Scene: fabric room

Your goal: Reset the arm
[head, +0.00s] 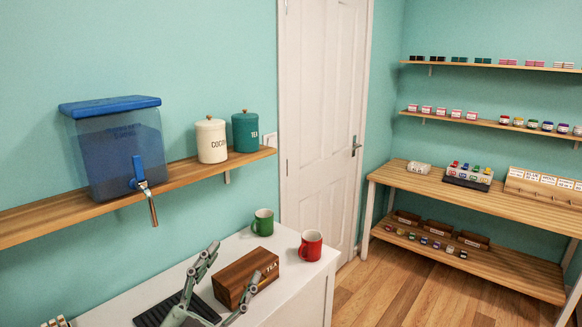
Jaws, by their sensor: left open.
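My left gripper (233,262) is at the bottom centre of the head view, over the white counter. Its two fingers are spread apart with nothing between them. One finger points up, and the other crosses in front of the wooden TEA box (256,264); I cannot tell whether it touches the box. A dark ribbed tray (158,312) lies beside the gripper, partly hidden by it. My right gripper is not in view.
A green mug (263,222) and a red mug (311,245) stand on the white counter (232,243). A shelf (183,176) above holds a blue dispenser (117,150), a cream canister (211,140) and a teal canister (245,131). Wooden floor (390,290) is clear.

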